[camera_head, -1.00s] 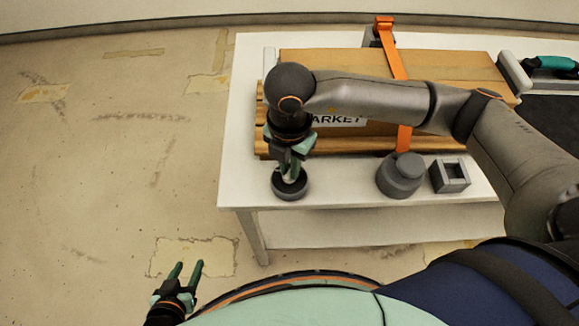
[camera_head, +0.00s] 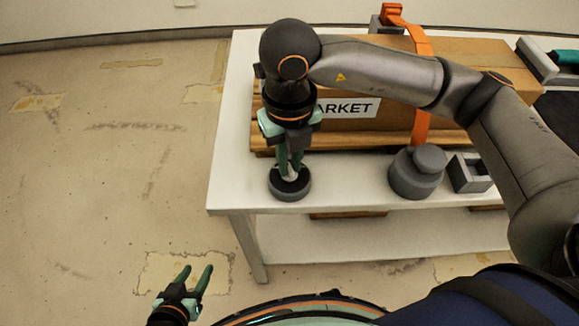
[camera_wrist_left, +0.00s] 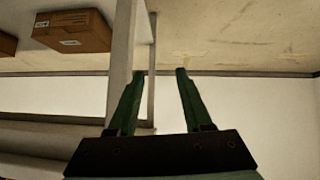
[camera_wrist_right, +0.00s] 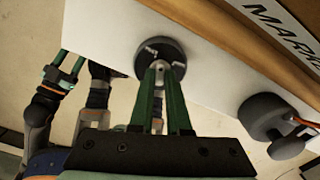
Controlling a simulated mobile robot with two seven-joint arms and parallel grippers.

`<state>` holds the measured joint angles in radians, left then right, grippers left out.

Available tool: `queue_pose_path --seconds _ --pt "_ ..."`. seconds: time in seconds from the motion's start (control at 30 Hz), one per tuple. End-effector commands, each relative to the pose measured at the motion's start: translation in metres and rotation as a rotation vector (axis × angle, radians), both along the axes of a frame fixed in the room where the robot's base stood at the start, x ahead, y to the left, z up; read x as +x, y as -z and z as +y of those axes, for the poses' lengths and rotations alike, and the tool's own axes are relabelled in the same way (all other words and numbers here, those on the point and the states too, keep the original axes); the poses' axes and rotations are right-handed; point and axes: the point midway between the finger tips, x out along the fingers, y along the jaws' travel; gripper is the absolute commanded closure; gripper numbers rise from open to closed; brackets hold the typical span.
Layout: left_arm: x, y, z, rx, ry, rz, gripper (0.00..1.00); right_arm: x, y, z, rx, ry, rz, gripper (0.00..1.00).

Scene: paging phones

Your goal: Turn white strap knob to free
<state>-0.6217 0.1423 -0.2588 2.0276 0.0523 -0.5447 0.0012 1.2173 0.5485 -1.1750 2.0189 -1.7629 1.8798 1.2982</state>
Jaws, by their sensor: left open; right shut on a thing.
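The strap knob (camera_head: 289,192) is a dark round base with a small pale handle on top, near the left front corner of the white table. My right gripper (camera_head: 290,175) points down from above, shut on the pale handle. In the right wrist view the knob (camera_wrist_right: 172,51) has its pale handle between the fingertips (camera_wrist_right: 160,66), which hide part of it.
The white table (camera_head: 232,190) carries a cardboard box (camera_head: 370,85) labelled "MARKET" on a wooden pallet, under an orange strap (camera_head: 421,60). A grey round stepped piece (camera_head: 415,178) and a hollow grey block (camera_head: 467,175) stand right of the knob. Floor at left is clear.

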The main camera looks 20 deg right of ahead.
Motion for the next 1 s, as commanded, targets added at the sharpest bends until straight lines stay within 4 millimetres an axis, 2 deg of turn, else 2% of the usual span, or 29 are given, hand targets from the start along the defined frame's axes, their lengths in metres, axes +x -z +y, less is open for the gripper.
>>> queue_pose_path --seconds 0.03,0.33,0.63,1.0 --pt "0.001 0.008 0.002 0.003 -0.002 -0.004 0.5 0.001 0.004 0.0 0.0 -0.041 -0.006 1.0" --pt "-0.009 0.031 0.009 0.015 -0.008 0.014 0.5 0.001 0.003 0.0 0.0 -0.272 -0.004 1.0" --pt "-0.01 0.037 0.013 0.02 -0.013 0.012 0.5 0.001 0.001 0.0 -0.001 -0.403 -0.002 1.0" --pt "-0.011 0.039 0.015 0.023 -0.014 0.013 0.5 0.0 0.0 0.0 -0.001 -0.44 -0.001 1.0"
